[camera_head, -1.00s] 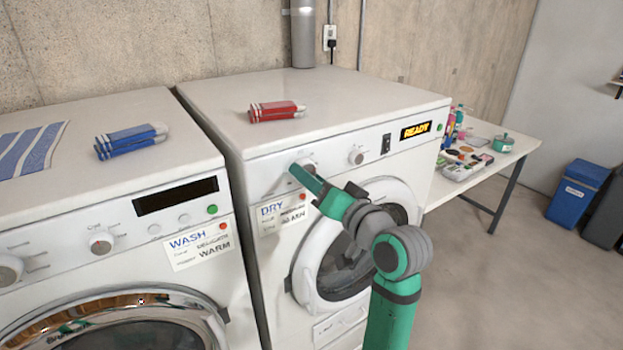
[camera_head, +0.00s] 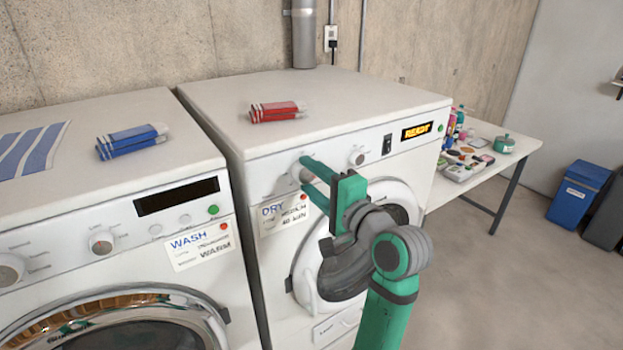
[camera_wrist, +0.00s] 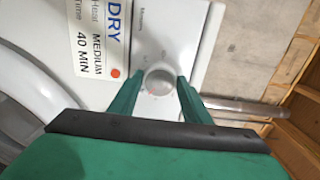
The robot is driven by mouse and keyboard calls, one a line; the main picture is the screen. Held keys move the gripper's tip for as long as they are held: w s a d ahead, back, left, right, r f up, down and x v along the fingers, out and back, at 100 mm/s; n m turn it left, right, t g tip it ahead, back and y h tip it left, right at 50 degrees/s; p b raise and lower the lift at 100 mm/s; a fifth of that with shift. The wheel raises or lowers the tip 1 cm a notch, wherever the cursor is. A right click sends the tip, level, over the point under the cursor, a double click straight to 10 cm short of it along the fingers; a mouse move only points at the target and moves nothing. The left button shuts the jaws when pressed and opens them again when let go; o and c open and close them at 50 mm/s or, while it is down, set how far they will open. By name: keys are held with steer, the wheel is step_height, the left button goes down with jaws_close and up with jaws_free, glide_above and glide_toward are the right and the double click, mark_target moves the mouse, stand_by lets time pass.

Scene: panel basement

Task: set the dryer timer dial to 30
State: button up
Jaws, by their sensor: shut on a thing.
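The dryer (camera_head: 270,98) is the white machine on the right, with a dial (camera_head: 297,172) at the left of its front panel. My gripper (camera_head: 308,172) reaches this dial, with its green fingers on either side of it. In the wrist view the round grey dial (camera_wrist: 159,82) sits between the two fingertips (camera_wrist: 158,85), and my gripper is shut on it. Small marks surround the dial, but they are too blurred to read, as is its pointer. A second dial (camera_head: 357,157) sits further right on the panel and is free.
A card on the dryer (camera_wrist: 97,37) reads DRY, heat MEDIUM, time 40 MIN. An orange READY display (camera_head: 417,132) and a dark switch (camera_head: 387,144) are right of the dials. A red bundle (camera_head: 277,111) lies on the dryer top. The washer (camera_head: 80,105) stands left.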

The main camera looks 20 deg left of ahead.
steer(key=shift+r+m, duration=0.1)
steer(key=shift+m, duration=0.8)
steer(key=o, duration=1)
steer(key=shift+w, duration=0.1)
steer(key=shift+o, duration=0.2)
steer(key=shift+d, duration=0.15)
steer(key=v, duration=1)
steer(key=shift+s+d, duration=0.2)
steer(key=shift+s, duration=0.15)
